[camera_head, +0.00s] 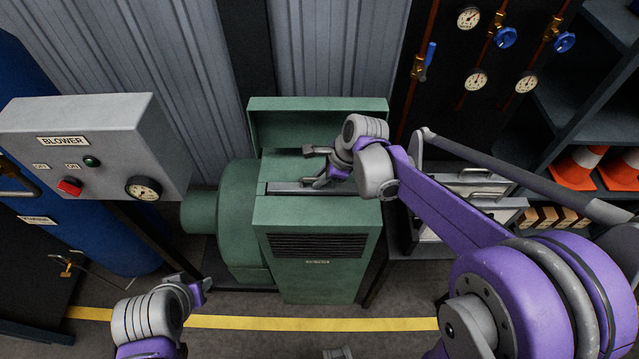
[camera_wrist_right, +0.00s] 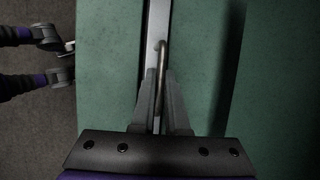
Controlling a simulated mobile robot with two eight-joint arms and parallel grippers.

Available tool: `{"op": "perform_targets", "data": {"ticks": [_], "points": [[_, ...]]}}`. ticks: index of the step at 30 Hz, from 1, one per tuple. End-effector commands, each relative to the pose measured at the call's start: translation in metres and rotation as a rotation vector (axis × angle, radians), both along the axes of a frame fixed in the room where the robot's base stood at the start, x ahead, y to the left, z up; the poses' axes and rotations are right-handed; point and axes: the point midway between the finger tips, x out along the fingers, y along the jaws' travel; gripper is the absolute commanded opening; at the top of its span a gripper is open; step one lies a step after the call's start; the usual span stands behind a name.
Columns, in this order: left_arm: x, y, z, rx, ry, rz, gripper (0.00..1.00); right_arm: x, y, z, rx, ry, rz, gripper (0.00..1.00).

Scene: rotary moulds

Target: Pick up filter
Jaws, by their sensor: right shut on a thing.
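The filter (camera_head: 290,188) shows as a narrow grey metal edge in the slot on top of the green blower housing (camera_head: 318,215). The rest of it is hidden inside the housing. In the right wrist view the filter's grey strip (camera_wrist_right: 157,22) runs between green surfaces, with a thin bar handle (camera_wrist_right: 161,75) on it. My right gripper (camera_head: 318,170) is over the slot. Its fingers (camera_wrist_right: 160,100) are shut on the handle in the right wrist view. My left gripper (camera_head: 196,288) is low at the left, apart from the housing; its jaw gap is unclear.
The green lid (camera_head: 318,118) stands raised behind the slot. A grey blower control box (camera_head: 90,150) is at the left. Silver panels with handles (camera_head: 485,190) stand at the right, partly behind my right arm. Shelves with orange cones (camera_head: 578,167) are farther right. A yellow line (camera_head: 300,324) crosses the floor.

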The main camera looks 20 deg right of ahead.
Motion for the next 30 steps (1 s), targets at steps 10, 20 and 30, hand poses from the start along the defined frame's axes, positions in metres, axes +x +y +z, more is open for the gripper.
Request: {"op": "perform_targets", "data": {"ticks": [10,20,30], "points": [[0.003,0.000,0.009,0.000,-0.007,0.000,0.42,0.000,0.000,0.067,0.001,-0.001,0.000,0.00],[0.006,0.000,0.014,0.000,-0.011,0.000,0.42,0.000,0.000,0.136,0.001,-0.001,0.000,0.00],[0.008,0.000,0.019,0.000,-0.016,0.000,0.42,0.000,0.000,0.203,0.001,-0.001,0.000,0.00]]}}
